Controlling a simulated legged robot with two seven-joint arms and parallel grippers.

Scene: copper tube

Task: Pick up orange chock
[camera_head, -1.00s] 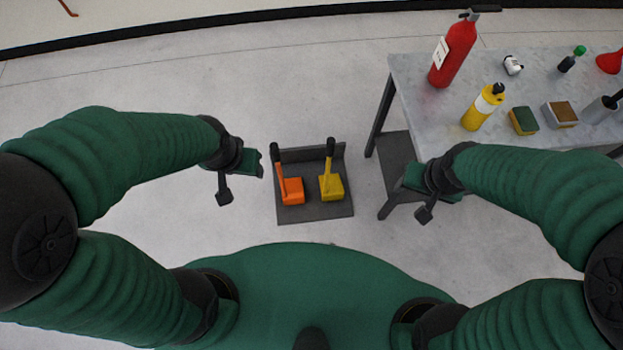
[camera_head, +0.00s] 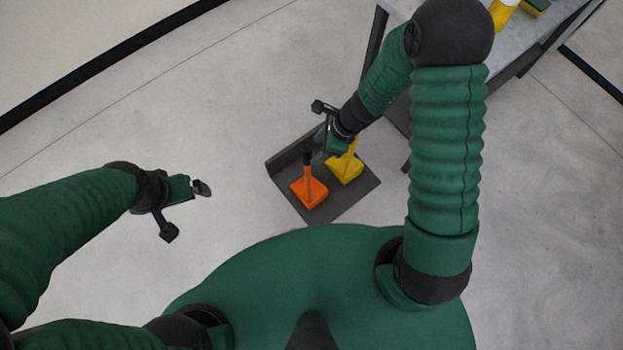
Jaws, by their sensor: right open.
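The orange chock (camera_head: 311,191) sits on a dark grey tray (camera_head: 349,206) on the floor, its black-tipped handle standing up. A yellow chock (camera_head: 346,168) sits beside it to the right on the same tray. My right gripper (camera_head: 325,143) is open above the back of the tray, over and behind the yellow chock, close to the orange chock's handle. It partly hides the yellow chock's handle. I cannot tell whether it touches either handle. My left gripper (camera_head: 202,188) is in the air left of the tray, apart from both chocks; its jaw opening is unclear.
A table (camera_head: 397,10) stands at the top right, with a yellow bottle (camera_head: 502,14) and a sponge (camera_head: 537,7) near its edge. A table leg (camera_head: 376,36) stands behind my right arm. The floor left of the tray is clear.

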